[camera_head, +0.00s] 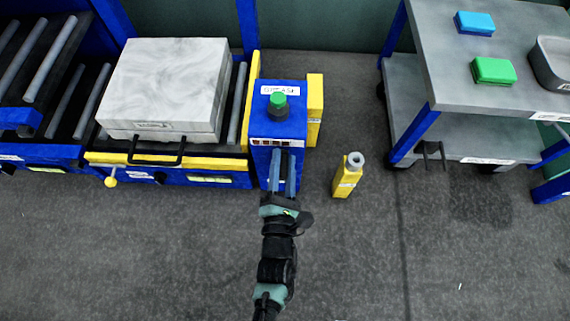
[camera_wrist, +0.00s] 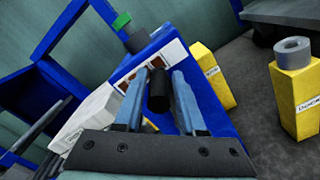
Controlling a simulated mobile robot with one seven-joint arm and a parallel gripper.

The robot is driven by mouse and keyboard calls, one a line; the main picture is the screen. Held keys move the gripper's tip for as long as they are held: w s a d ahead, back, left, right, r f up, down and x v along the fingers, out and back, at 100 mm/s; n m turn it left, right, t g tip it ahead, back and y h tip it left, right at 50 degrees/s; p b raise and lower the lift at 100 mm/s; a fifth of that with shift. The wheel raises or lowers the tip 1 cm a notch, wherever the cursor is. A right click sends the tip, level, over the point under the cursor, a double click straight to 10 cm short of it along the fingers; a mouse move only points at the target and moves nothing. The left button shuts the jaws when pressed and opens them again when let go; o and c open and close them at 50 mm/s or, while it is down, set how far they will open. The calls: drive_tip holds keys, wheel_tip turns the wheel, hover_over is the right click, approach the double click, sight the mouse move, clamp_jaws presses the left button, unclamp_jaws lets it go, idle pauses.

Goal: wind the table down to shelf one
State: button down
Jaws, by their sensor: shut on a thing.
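The roller table (camera_head: 170,160), blue with a yellow front bar, carries a pale marbled block (camera_head: 165,85) with a black handle at its front. A blue post (camera_head: 261,130) with a green knob (camera_head: 277,100) on top stands at the table's right end. My gripper (camera_head: 283,160) reaches to the front of this post. In the wrist view its two blue-grey fingers are closed around a short black handle (camera_wrist: 158,92) at the post. The fingers hide most of how the handle joins the post.
A blue rack with rollers (camera_head: 45,75) adjoins the table on the left. A yellow bottle-like thing (camera_head: 345,180) stands on the floor right of the post. A grey cart (camera_head: 450,90) stands at the right, with a blue block (camera_head: 475,22) and a green block (camera_head: 493,71) on top. The front floor is clear.

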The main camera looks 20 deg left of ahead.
drive_tip(key=shift+s+a+r+n+b, duration=0.15)
drive_tip(key=shift+a+n+b, duration=0.2)
drive_tip(key=shift+a+n, duration=0.5)
drive_tip(key=shift+a, duration=0.3)
drive_tip(key=shift+s+f, duration=0.1)
drive_tip(key=shift+f, duration=0.1)
drive_tip(key=c, duration=0.7)
unclamp_jaws()
drive_tip(key=p+v, duration=0.4)
drive_tip(key=v, duration=0.9)
drive_tip(key=shift+d, duration=0.1)
